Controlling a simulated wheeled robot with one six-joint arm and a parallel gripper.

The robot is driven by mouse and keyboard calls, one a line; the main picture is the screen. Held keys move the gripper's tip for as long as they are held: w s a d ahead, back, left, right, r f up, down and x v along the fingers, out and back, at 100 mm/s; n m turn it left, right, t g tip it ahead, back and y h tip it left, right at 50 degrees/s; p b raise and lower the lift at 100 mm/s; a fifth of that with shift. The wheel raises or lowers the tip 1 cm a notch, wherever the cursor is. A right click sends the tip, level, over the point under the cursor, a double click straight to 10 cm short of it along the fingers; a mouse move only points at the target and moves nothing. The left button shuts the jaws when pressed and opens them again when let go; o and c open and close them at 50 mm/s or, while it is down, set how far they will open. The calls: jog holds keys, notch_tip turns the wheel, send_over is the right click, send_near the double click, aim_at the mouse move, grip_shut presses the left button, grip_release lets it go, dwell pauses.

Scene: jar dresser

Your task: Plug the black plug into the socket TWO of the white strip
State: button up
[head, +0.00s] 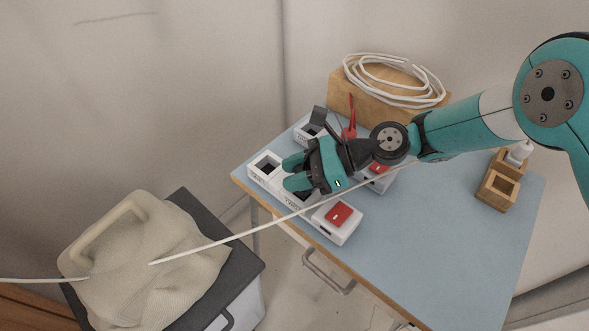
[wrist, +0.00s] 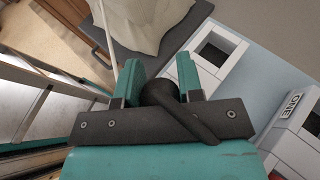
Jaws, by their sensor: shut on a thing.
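The black plug (wrist: 160,92) is held between the two fingers of my gripper (wrist: 159,80) in the wrist view, a dark cable bending away from it. In the head view my gripper (head: 291,173) is over the near white strip (head: 322,228) and hides the plug. The strip has square dark openings and a red switch (head: 339,214) at its right end. The label by the opening under my gripper seems to read TWO. I cannot tell whether the plug touches the strip. Part of a white strip (wrist: 225,72) shows right of the fingers.
A second white strip (head: 311,131), with a raised grey cover and a red switch, stands behind. A wooden block with coiled cable (head: 385,85) and a wooden holder (head: 494,190) stand on the blue table (head: 440,230).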

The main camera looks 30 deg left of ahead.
jog(key=shift+f+b, duration=0.3)
jog(key=shift+f, duration=0.4)
jog(key=o, duration=1)
jog(key=b+v, duration=0.1)
jog(key=v, duration=1.6)
jog(key=shift+w+d+r, duration=0.1)
jog(key=shift+w+d, duration=0.05)
jog(key=shift+w, duration=0.05)
